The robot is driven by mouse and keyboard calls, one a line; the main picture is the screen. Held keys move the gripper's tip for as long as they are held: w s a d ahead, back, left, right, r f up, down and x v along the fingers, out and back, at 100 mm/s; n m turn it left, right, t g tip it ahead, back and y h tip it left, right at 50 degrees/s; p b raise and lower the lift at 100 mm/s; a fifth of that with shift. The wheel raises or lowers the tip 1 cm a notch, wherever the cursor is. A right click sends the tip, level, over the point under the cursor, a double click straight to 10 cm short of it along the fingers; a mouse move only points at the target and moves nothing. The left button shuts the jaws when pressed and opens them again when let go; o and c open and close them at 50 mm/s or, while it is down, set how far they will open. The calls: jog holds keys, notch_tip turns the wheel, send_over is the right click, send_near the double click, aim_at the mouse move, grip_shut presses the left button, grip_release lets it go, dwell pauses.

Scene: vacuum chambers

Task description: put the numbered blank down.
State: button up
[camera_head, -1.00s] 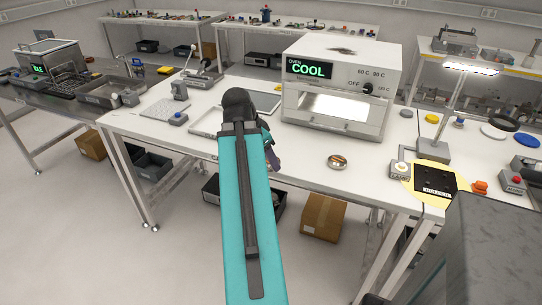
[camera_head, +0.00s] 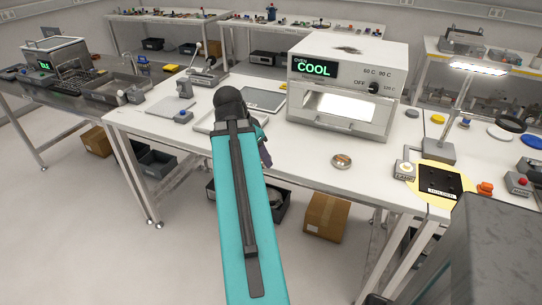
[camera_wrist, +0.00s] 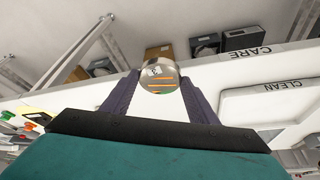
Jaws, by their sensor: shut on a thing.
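The numbered blank (camera_wrist: 159,77) is a shiny round disc with a small white label and orange stripes on its face, seen in the wrist view. My gripper (camera_wrist: 161,82) is shut on it, with one purple finger at each side. In the head view my gripper (camera_head: 264,152) is mostly hidden behind my teal arm, above the front part of the white bench (camera_head: 300,168). The blank cannot be made out in that view.
The oven (camera_head: 345,95) reading COOL stands on the bench. A small round dish (camera_head: 342,161) lies in front of it. Flat trays (camera_head: 263,100) lie left of the oven. A lamp (camera_head: 440,150) and a black holder plate (camera_head: 440,184) are at the right.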

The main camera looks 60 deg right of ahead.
jog(key=w+a+r+n+t, duration=0.1)
jog(key=w+a+n+t, duration=0.1)
jog(key=w+a+n, duration=0.7)
jog(key=w+a+r+n+t, duration=0.1)
jog(key=w+a+n+t, duration=0.1)
jog(key=w+a, duration=1.2)
jog(key=w+a+r+n+t+y, duration=0.1)
jog(key=w+a+n, duration=0.4)
jog(key=a, duration=0.8)
jog(key=w+a+n+t+y, duration=0.1)
jog(key=w+a+n+y, duration=0.2)
jog(key=w+a+n, duration=0.3)
jog(key=w+a, duration=0.3)
jog(key=a, duration=0.4)
jog(key=shift+r, duration=0.4)
